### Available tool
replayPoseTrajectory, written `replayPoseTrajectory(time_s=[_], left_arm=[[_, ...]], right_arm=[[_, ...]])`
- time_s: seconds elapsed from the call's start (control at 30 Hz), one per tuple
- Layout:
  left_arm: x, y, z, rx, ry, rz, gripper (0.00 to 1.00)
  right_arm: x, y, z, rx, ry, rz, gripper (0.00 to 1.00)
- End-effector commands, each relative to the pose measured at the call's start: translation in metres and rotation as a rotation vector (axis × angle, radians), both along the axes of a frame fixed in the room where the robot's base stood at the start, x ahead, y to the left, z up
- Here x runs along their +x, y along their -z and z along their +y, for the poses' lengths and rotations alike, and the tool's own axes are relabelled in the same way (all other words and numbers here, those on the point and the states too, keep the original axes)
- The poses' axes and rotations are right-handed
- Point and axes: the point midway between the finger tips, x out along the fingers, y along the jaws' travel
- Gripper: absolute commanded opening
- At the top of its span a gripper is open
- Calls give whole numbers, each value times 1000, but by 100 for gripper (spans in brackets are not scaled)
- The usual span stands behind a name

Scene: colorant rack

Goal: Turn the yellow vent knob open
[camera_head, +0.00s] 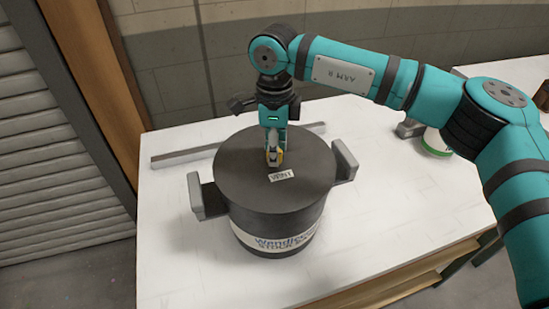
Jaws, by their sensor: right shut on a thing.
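The yellow vent knob (274,157) sits on top of a dark round pot (235,180) with two grey side handles. A white label reading "VENT" (281,175) lies on the lid just in front of the knob. My right gripper (273,151) comes straight down from above and is shut on the knob. The fingers hide much of the knob, so its turn angle cannot be told. My left gripper is not in view.
The pot stands on a white table (180,260). A grey bar (185,155) lies behind it. A white container with a green band (436,143) stands to the right, partly behind my right arm. The table's left front is clear.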

Motion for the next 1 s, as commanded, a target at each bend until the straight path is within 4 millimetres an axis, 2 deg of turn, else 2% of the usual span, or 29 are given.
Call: replayPoseTrajectory(time_s=[0.03,0.1,0.5,0.73,1.0], left_arm=[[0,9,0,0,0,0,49],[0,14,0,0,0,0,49],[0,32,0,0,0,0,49],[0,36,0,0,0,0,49],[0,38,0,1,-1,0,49]], right_arm=[[1,3,0,2,-42,-3,0],[1,3,0,2,-108,-3,0],[1,0,0,2,-455,-2,0],[1,-1,1,3,-588,-3,0],[1,-2,1,3,-661,-3,0]])
